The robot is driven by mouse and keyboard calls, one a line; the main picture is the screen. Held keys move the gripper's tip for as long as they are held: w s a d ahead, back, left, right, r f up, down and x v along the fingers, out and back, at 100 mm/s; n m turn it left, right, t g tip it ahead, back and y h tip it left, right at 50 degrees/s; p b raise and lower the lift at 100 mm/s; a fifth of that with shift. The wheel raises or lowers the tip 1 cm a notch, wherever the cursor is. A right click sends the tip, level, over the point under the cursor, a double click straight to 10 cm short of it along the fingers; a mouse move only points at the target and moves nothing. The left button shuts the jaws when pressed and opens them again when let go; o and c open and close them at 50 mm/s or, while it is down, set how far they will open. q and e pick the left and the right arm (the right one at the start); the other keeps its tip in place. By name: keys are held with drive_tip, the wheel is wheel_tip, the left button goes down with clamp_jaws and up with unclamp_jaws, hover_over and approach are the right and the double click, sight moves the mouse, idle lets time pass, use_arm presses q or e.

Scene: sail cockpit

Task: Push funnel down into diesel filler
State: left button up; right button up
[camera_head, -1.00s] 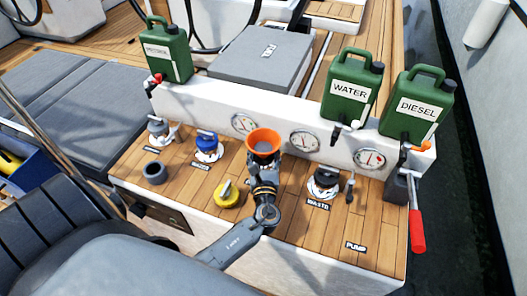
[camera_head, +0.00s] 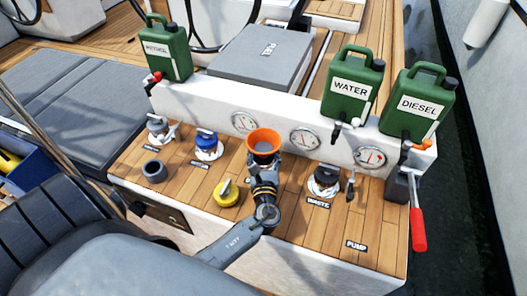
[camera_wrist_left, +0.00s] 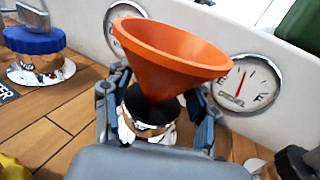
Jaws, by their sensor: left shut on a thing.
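The orange funnel (camera_head: 264,141) is upright, its wide mouth facing up. It also shows large in the left wrist view (camera_wrist_left: 170,55). My left gripper (camera_head: 264,166) is shut on the funnel's lower part, with one finger on each side in the left wrist view (camera_wrist_left: 158,112). A chrome deck filler (camera_wrist_left: 150,133) shows under the funnel's dark lower end, between the fingers. The spout is hidden, so I cannot tell how deep it sits. A yellow cap (camera_head: 228,193) lies on the deck to the left of my gripper. My right gripper is not in view.
A blue-capped filler (camera_head: 207,146) stands to the left and the waste fitting (camera_head: 324,182) to the right. The white wall with gauges (camera_head: 304,140) is close behind the funnel. The green diesel can (camera_head: 417,103) and water can (camera_head: 352,87) stand on it.

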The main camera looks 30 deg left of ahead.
sight(264, 159)
use_arm(q)
drive_tip(key=shift+f, duration=0.2)
drive_tip(key=shift+f+b, duration=0.25)
drive_tip(key=shift+b, duration=0.1)
clamp_jaws()
drive_tip(key=shift+f, duration=0.15)
drive_tip(key=shift+f+b, duration=0.2)
drive_tip(key=shift+b, duration=0.15)
drive_tip(key=o, duration=0.6)
unclamp_jaws()
drive_tip(key=shift+o, duration=0.2)
drive_tip(key=shift+p+v, duration=0.5)
drive_tip(key=shift+v, duration=5.05)
